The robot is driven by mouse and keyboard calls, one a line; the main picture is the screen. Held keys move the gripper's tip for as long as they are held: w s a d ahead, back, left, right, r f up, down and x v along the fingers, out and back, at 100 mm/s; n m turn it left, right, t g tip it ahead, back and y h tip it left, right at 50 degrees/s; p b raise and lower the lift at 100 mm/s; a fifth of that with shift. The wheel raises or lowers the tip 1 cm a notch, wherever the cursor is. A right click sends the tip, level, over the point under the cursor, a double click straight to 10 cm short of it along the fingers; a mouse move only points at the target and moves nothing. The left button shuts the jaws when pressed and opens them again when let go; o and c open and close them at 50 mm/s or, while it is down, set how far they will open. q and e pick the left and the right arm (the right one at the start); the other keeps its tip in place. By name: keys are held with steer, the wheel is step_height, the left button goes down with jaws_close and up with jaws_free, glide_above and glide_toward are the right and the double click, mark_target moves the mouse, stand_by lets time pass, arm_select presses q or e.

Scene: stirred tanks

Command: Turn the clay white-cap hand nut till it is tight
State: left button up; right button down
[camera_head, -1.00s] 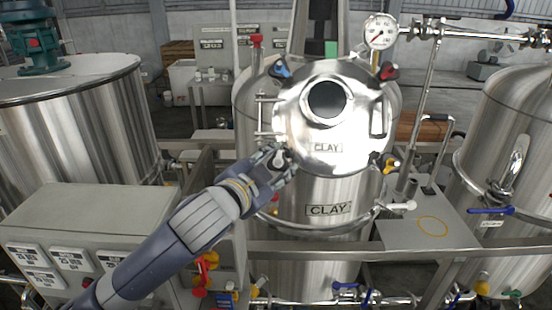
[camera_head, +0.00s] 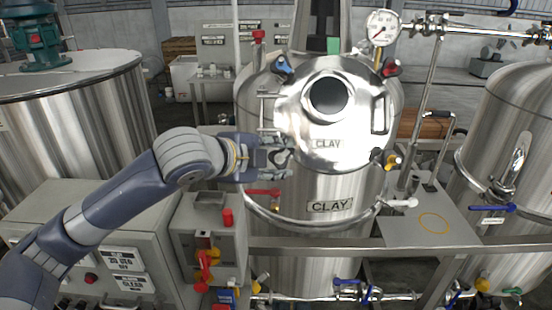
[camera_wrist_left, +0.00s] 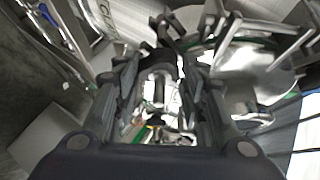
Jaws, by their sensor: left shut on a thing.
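The steel clay tank (camera_head: 330,185) stands in the middle, with its round lid (camera_head: 352,145) lying shut on top and labelled CLAY. My left gripper (camera_head: 283,157) is at the lid's lower left rim, its fingers shut around a small part there. This is where the white-cap hand nut sits; the fingers mostly hide it, and its cap colour is hard to see. Three other hand nuts show on the rim: blue (camera_head: 283,66), red (camera_head: 389,69) and yellow (camera_head: 391,161). In the left wrist view the fingers (camera_wrist_left: 180,40) frame shiny metal. My right gripper is out of view.
A pressure gauge (camera_head: 383,28) and a pipe stand behind the lid at right. A red lever (camera_head: 263,192) is just below my left gripper. A control box (camera_head: 105,255) stands at lower left. Large tanks flank both sides.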

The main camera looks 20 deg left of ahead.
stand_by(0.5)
arm_select(q)
steer(key=o, duration=1.1)
steer(key=shift+s, duration=0.1)
steer(key=v, duration=1.1)
steer(key=shift+s+a+r, duration=0.1)
steer(key=shift+s+r, duration=0.15)
steer(key=shift+r, duration=0.1)
